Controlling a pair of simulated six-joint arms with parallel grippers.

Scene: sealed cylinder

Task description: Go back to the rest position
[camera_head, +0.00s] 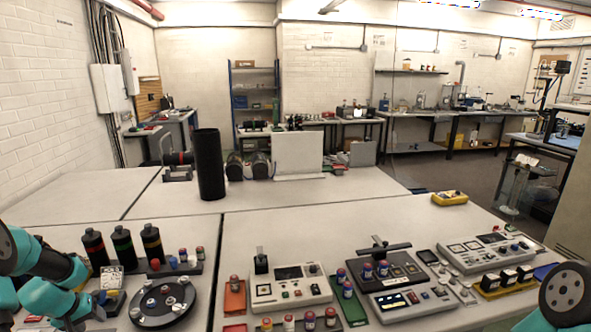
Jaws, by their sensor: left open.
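My left arm comes in at the lower left, and my left gripper (98,298) is low at its end, near the front left of the table. It is small and partly hidden, but open, and I see nothing held in it. It is left of the round black turntable (139,319), which carries several small capped vials. Three black bottles (123,248) with red, green and yellow bands stand upright behind it. My right arm shows only as a joint at the lower right corner; its gripper is out of view.
A tall black cylinder (209,165) stands on the back table. A control box (288,289), an orange tray (235,301), a green tray (351,308) and a grey instrument (486,252) crowd the front table. Table between is clear.

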